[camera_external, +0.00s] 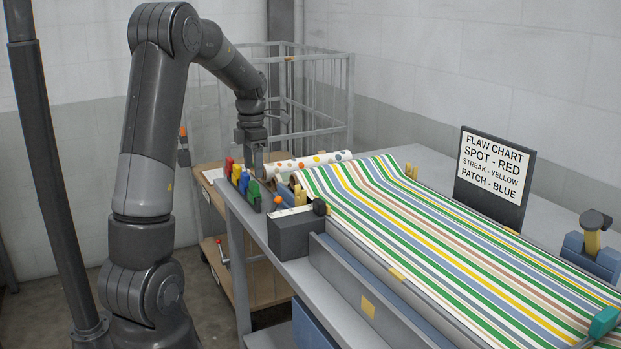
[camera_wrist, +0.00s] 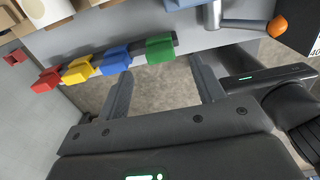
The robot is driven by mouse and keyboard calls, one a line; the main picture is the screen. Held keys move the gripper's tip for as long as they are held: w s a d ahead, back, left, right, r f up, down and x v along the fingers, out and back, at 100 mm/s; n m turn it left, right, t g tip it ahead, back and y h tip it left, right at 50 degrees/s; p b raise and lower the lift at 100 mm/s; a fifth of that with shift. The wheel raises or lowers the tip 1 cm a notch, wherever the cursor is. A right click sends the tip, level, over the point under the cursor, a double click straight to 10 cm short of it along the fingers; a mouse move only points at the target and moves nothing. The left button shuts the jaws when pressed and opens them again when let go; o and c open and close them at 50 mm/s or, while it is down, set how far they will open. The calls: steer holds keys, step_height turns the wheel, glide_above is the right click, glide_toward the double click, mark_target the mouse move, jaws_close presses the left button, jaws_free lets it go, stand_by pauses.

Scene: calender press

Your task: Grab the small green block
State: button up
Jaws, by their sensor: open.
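The small green block (camera_wrist: 160,48) is the rightmost of a row of coloured blocks along the table edge in the wrist view. In the external view the green block (camera_external: 254,194) is the nearest of the row. My gripper (camera_wrist: 160,72) is open and empty, its two fingers spread. The green block lies just beyond the fingertips, roughly centred between them in the picture. I see no contact. In the external view my gripper (camera_external: 258,172) points down over the row; its exact gap to the block is unclear.
Blue (camera_wrist: 115,58), yellow (camera_wrist: 78,71) and red (camera_wrist: 46,80) blocks sit left of the green one. A metal rod with an orange knob (camera_wrist: 277,27) lies to its right. In the external view, striped sheet (camera_external: 430,225) covers the table and a dark grey box (camera_external: 292,236) stands near.

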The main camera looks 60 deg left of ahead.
mark_target(251, 183)
step_height(251, 183, down, 6)
stand_by(0.4)
steer(key=c, duration=1.1)
